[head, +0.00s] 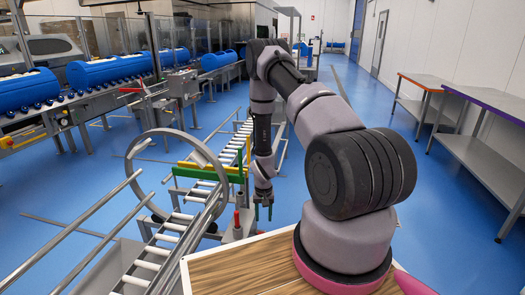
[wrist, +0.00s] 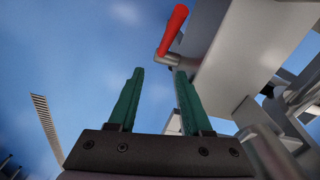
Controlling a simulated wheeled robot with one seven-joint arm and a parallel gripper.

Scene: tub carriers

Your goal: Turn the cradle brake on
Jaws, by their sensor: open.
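The cradle is a round metal ring frame (head: 136,148) around a roller track, left of my arm. A small red-handled lever (head: 237,219), which looks like the cradle brake, stands on a grey post beside the cradle's right side. In the wrist view the red handle (wrist: 173,30) sits just beyond the fingertips, toward the right finger, tilted on a metal pivot. My gripper (head: 264,212) points down just right of the lever; its green fingers (wrist: 159,72) are apart with nothing between them. Contact with the lever is not visible.
A grey metal box (wrist: 235,50) and bars lie close to the right finger in the wrist view. Green and yellow bars (head: 205,174) cross the cradle. A conveyor with blue tubs (head: 110,72) stands left. Blue floor (head: 350,100) is open to the right, before the benches (head: 480,155).

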